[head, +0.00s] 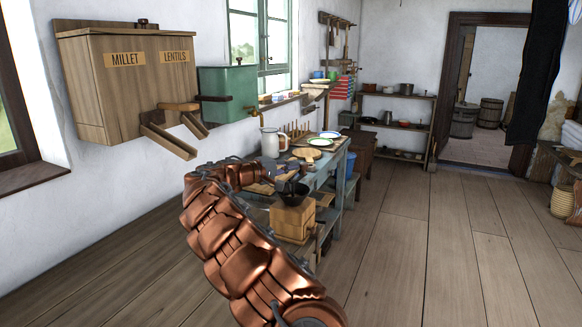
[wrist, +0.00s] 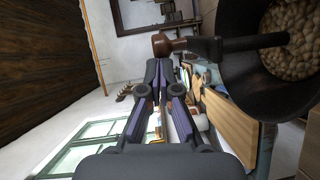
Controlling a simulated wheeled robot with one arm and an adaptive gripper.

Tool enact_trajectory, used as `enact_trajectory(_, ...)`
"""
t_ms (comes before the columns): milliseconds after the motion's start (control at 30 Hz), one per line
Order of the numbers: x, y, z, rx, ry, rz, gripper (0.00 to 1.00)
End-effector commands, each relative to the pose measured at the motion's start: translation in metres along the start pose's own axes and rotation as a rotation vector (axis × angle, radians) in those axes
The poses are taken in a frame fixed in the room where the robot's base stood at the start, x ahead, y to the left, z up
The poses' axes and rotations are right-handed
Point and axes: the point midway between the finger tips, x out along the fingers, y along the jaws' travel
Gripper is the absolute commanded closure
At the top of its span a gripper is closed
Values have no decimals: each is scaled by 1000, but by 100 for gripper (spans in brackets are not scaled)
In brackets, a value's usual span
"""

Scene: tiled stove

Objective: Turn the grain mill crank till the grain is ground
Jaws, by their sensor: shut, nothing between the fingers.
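The grain mill is a wooden box (head: 292,222) with a black hopper (head: 290,195) on top, at the near end of the workbench. In the wrist view the hopper (wrist: 232,80) fills the upper right and holds pale round grain (wrist: 292,38). The dark crank arm (wrist: 255,42) reaches across the hopper to a reddish-brown knob (wrist: 162,45). My gripper (wrist: 163,68) is shut and empty, its fingertips close to the knob. Whether they touch it I cannot tell. In the head view my copper arm reaches to the mill and the crank is hard to make out.
The grey-blue workbench (head: 327,165) bears a white jug (head: 270,142), plates and other wares. A wooden bin (head: 110,90) marked millet and lentils and a green box (head: 227,92) hang on the left wall. Bare plank floor (head: 430,240) lies open to the right.

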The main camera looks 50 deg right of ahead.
Motion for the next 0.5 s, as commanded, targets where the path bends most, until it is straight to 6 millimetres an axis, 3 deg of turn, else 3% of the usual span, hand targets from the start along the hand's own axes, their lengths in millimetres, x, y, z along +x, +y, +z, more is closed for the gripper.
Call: enact_trajectory(500,0,-2,0,2,-35,1,100)
